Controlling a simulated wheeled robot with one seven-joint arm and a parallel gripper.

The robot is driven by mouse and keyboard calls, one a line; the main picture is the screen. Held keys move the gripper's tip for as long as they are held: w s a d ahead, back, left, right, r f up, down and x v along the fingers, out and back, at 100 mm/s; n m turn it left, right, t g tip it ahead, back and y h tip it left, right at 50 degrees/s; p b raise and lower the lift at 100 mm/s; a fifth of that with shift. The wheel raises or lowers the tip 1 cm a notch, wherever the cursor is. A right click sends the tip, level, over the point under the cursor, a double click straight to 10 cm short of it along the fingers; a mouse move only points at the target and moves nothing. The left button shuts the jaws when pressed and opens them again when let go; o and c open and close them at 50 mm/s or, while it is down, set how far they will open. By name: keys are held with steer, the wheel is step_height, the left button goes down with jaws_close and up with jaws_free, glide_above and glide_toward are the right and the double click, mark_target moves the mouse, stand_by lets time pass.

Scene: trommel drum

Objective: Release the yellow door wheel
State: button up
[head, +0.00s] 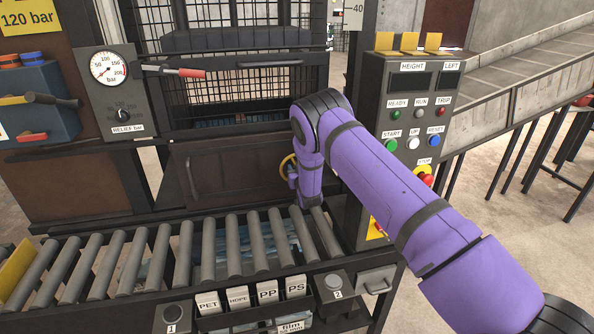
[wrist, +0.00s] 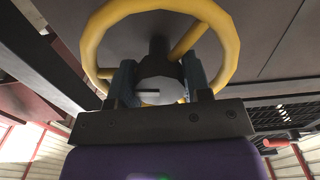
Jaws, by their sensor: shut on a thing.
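The yellow door wheel (wrist: 231,45) fills the upper part of the wrist view, mounted on a dark door panel. In the head view only part of the wheel (head: 284,165) shows, left of my purple wrist, on the low dark door (head: 230,165). My gripper (wrist: 165,85) has its two fingers on either side of the wheel's grey hub, inside the ring. It is shut on the wheel at its middle. The exact contact at the fingertips is partly hidden. In the head view my arm hides the gripper and the right side of the wheel.
A roller conveyor (head: 190,255) runs below the door in front. A gauge box (head: 115,90) and a red-handled lever (head: 180,72) are at the upper left.

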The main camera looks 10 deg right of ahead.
steer(key=n, duration=0.4)
steer(key=shift+n, duration=0.3)
steer(key=n, duration=0.5)
steer(key=shift+a+n, duration=0.1)
steer(key=shift+n, duration=0.2)
steer(key=n, duration=0.5)
steer(key=shift+f, duration=0.1)
steer(key=n, duration=0.4)
steer(key=shift+n, duration=0.4)
steer(key=o, duration=0.9)
steer(key=s, duration=1)
steer(key=shift+s, duration=0.4)
